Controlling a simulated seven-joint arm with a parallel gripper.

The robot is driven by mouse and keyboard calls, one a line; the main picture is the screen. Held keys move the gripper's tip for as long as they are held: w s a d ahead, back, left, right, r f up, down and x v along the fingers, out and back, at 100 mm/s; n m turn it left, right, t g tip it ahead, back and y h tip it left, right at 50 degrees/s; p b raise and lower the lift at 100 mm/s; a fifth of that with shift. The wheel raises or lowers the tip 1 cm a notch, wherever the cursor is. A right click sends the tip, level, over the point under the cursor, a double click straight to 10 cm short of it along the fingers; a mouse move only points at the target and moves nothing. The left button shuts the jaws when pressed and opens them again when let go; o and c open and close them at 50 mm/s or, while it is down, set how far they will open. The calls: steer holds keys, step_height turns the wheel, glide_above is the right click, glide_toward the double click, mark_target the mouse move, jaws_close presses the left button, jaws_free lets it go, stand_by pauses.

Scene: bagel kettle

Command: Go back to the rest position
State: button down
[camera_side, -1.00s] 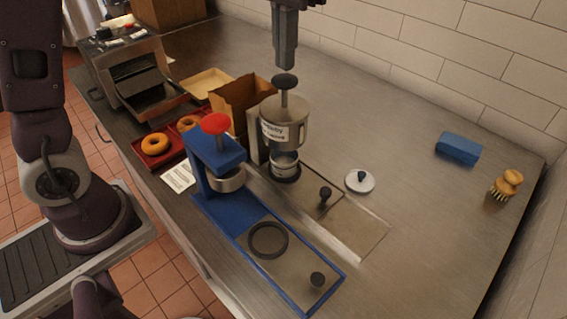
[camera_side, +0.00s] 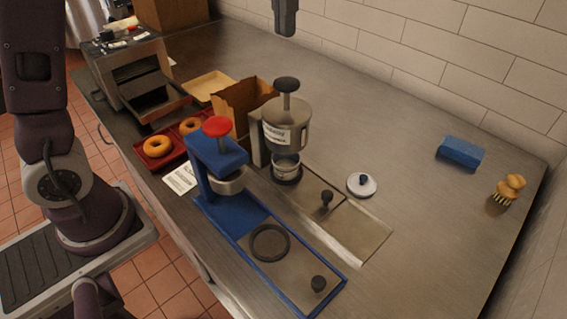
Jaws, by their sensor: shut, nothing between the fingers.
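My gripper (camera_side: 285,30) shows at the top edge of the side view, with most of the arm above it out of frame. It is shut and empty, hanging clear above the black knob (camera_side: 286,84) of the grey press machine (camera_side: 287,124). A small metal cup (camera_side: 286,165) stands under that machine's spout. A blue press (camera_side: 217,160) with a red knob (camera_side: 216,126) stands to its left, on a long blue-edged base.
Bagels (camera_side: 157,146) lie on a red tray (camera_side: 148,164) near an open oven (camera_side: 130,75). A brown paper bag (camera_side: 238,100) stands behind. A white lid (camera_side: 362,185), blue sponge (camera_side: 460,152) and wooden brush (camera_side: 509,188) lie on the right.

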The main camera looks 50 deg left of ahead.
steer(key=s+a+f+t, duration=0.2)
steer(key=s+f, duration=0.2)
steer(key=s, duration=0.6)
steer(key=s+a+f+t, duration=0.2)
steer(key=s+f, duration=0.3)
steer(key=s, duration=0.5)
steer(key=shift+s+a+f+t, duration=0.15)
steer(key=shift+s+f+t, duration=0.05)
steer(key=shift+t, duration=0.5)
